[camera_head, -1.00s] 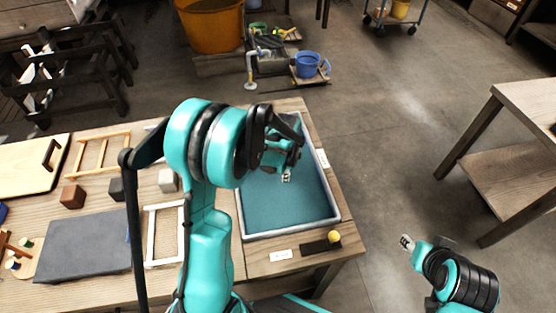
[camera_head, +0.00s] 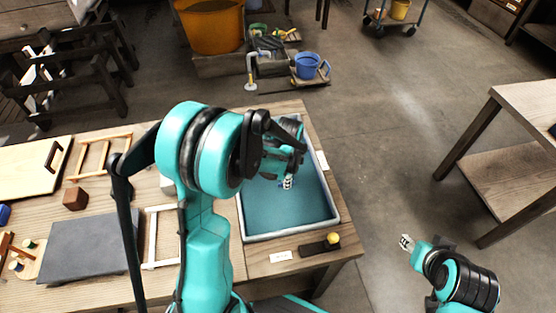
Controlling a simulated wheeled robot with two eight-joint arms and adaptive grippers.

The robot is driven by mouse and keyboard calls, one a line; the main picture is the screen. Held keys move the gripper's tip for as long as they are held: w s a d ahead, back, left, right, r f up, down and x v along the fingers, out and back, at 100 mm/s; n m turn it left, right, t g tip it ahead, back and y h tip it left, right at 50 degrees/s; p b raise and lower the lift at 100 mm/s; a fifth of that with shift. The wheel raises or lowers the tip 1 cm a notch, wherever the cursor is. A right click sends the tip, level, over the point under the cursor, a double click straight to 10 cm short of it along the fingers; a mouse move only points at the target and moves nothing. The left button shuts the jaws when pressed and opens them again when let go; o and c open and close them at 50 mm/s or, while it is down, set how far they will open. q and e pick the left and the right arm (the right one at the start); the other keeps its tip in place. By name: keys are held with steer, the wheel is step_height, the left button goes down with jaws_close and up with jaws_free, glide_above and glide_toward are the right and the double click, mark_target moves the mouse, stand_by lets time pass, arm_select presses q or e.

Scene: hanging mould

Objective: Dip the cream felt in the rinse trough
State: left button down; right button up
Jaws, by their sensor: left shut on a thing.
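The rinse trough (camera_head: 258,214) is a grey-rimmed rectangular basin with blue-green water, at the right end of the wooden bench. My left gripper (camera_head: 287,183) points down over the middle of the trough, its tips at or near the water surface; the exact height is hard to tell. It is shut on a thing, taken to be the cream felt. The felt itself cannot be made out; the fingers, wrist or water hide it. My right gripper (camera_head: 406,242) is away over the floor at the lower right, and its finger gap is too small to judge.
On the bench left of the trough are a white frame (camera_head: 150,238), a dark grey slab (camera_head: 88,247), a brown block (camera_head: 75,198) and a pale board (camera_head: 30,168). A black strip with a yellow ball (camera_head: 333,238) lies before the trough. Floor is clear right of the bench.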

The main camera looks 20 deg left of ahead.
arm_select(q)
steer(key=shift+r+p, duration=3.15)
steer(key=shift+r, duration=1.5)
step_height(320, 180, up, 4)
steer(key=p, duration=0.3)
